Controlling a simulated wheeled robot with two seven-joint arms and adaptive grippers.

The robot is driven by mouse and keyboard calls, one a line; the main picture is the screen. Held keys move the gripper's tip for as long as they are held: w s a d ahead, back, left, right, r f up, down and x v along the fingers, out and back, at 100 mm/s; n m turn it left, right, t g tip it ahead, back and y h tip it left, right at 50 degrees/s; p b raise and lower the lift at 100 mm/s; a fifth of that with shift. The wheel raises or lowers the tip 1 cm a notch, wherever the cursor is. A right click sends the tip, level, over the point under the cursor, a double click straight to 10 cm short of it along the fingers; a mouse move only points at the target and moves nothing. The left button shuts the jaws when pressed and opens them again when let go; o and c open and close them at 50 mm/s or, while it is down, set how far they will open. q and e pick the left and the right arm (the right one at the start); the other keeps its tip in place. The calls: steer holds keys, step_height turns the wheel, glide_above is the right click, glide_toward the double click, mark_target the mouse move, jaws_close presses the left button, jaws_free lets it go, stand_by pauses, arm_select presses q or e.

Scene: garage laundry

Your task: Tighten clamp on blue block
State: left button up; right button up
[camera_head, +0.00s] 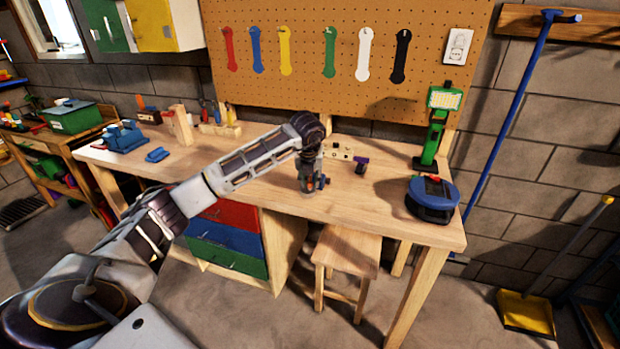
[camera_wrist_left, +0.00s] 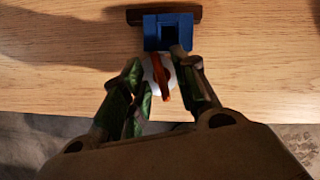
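In the left wrist view a blue block-like body (camera_wrist_left: 168,32) sits on the wooden bench top against a dark brown bar (camera_wrist_left: 133,16). Just nearer is a pale round disc (camera_wrist_left: 151,84) with an orange-red handle (camera_wrist_left: 159,76) across it. My left gripper (camera_wrist_left: 160,72) has its green-padded fingers on either side of the disc and handle; I cannot tell if they touch. In the head view my left gripper (camera_head: 312,182) points down at the bench, largely hiding this clamp, with only small blue and orange bits showing. My right gripper is not in view.
The bench (camera_head: 370,205) also holds a purple-topped small item (camera_head: 361,165), a green lamp-like stand (camera_head: 433,135) and a blue round device (camera_head: 433,198) at right. A blue vise (camera_head: 125,137) stands at left. A wooden stool (camera_head: 347,252) is below the front edge.

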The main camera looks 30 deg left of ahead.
arm_select(q)
steer(key=shift+c, duration=0.2)
jaws_close()
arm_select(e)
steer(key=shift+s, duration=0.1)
arm_select(q)
steer(key=shift+s+f+m, duration=0.1)
steer(key=shift+m, duration=0.3)
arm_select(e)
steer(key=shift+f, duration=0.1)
arm_select(q)
steer(key=shift+m, duration=0.3)
steer(key=shift+m+t+h+b, duration=0.3)
steer(key=shift+m+h+b, duration=0.4)
steer(key=shift+m, duration=0.6)
steer(key=shift+a+m, duration=0.1)
steer(key=shift+m, duration=0.2)
steer(key=shift+s+f+m+h, duration=0.1)
steer(key=shift+m+h, duration=0.3)
steer(key=shift+m, duration=0.3)
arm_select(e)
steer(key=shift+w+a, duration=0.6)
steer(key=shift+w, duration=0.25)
